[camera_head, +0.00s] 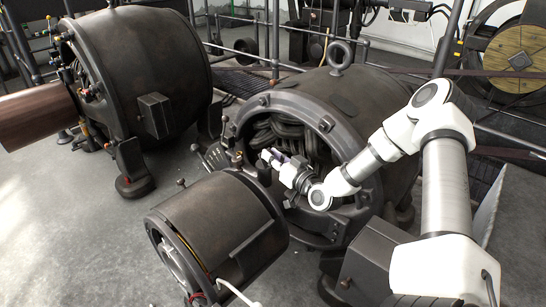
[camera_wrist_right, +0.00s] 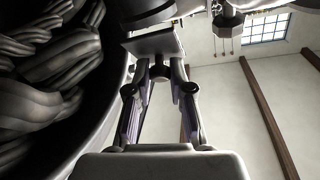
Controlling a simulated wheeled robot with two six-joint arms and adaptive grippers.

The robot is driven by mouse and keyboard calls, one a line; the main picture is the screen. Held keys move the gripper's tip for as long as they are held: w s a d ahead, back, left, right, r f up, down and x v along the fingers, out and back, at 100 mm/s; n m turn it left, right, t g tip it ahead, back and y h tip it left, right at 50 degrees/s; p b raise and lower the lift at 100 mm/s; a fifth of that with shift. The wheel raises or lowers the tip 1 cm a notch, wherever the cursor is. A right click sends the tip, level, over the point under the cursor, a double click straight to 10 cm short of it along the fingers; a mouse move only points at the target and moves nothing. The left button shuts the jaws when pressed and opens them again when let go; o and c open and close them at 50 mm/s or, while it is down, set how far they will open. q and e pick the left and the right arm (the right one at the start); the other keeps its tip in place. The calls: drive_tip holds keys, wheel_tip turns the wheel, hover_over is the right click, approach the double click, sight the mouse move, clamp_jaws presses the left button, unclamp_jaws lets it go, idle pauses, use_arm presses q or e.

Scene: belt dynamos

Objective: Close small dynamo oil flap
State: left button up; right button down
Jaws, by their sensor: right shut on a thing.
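The small dynamo (camera_head: 402,104) is the dark housing right of centre in the head view, with a lifting ring on top and coils showing in its open end. My right gripper (camera_head: 268,157) reaches in front of that open end, near its left side. In the right wrist view, the fingers of my right gripper (camera_wrist_right: 161,76) come together at a small flat metal plate (camera_wrist_right: 153,43), which appears to be the oil flap. The flap's hinge and exact angle cannot be made out. In the head view the flap is too small to tell apart. My left gripper does not show.
A larger dynamo (camera_head: 146,62) stands at the back left. A dark drum (camera_head: 221,222) sits in front of the small dynamo, close below my right gripper. Metal railings run behind. Coils (camera_wrist_right: 50,80) lie close left of the fingers. The floor (camera_head: 70,230) at left is clear.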

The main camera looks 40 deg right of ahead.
drive_tip(key=shift+w+a+r+n+g+p, duration=0.1)
drive_tip(key=shift+w+r+g+p, duration=0.35)
drive_tip(key=shift+p, duration=1.1)
drive_tip(key=shift+d+f+n+g+p, duration=0.1)
drive_tip(key=shift+g+p, duration=0.65)
drive_tip(key=shift+p, duration=0.85)
drive_tip(key=shift+w+a+r+n+g+p, duration=0.1)
drive_tip(key=shift+w+r+g+p, duration=0.35)
drive_tip(key=shift+p, duration=1.1)
drive_tip(key=g+p, duration=0.2)
drive_tip(key=p, duration=0.1)
drive_tip(key=w+f+g+p, duration=0.1)
drive_tip(key=g+p, duration=0.1)
drive_tip(key=p, duration=0.2)
drive_tip(key=w+f+g+p, duration=0.1)
drive_tip(key=g+p, duration=0.2)
drive_tip(key=p, duration=0.1)
drive_tip(key=shift+a+n, duration=0.1)
drive_tip(key=shift+n, duration=0.2)
drive_tip(key=shift+w+f+g+p, duration=0.15)
drive_tip(key=shift+f+g+p, duration=0.25)
drive_tip(key=shift+g+p, duration=0.45)
drive_tip(key=c, duration=1)
unclamp_jaws()
drive_tip(key=v, duration=1.2)
drive_tip(key=shift+f, duration=0.15)
